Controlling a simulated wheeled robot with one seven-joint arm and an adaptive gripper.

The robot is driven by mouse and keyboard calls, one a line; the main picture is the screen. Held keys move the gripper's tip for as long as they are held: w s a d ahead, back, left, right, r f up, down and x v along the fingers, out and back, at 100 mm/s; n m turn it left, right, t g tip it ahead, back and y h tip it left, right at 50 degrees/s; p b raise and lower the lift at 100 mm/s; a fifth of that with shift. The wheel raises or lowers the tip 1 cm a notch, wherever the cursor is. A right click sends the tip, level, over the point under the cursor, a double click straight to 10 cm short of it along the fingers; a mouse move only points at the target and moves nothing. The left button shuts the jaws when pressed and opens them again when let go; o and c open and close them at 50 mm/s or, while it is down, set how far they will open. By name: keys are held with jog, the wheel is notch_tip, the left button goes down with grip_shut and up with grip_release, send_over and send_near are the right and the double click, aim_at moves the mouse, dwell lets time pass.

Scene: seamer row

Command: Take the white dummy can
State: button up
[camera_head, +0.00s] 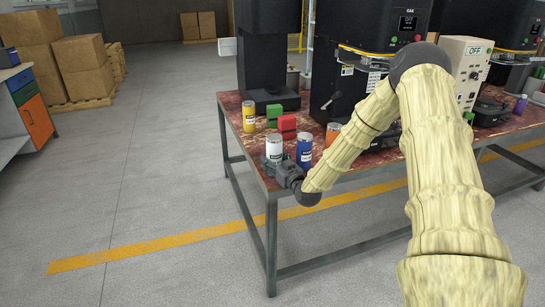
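The white can (274,147) stands upright near the front left corner of the table (262,178). My gripper (273,166) is low at its near side and overlaps its lower part in this view. The fingers are small and dark, and I cannot tell whether they touch the can or are closed on it. A blue can (304,150) with a white label stands close to the right of the white can.
An orange-topped can (333,131) is to the right. Black machines (375,40) fill the back of the table. Open floor lies to the left.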

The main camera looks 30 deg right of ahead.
jog(key=c, duration=0.7)
jog(key=shift+o, duration=0.2)
jog(key=shift+r, duration=0.1)
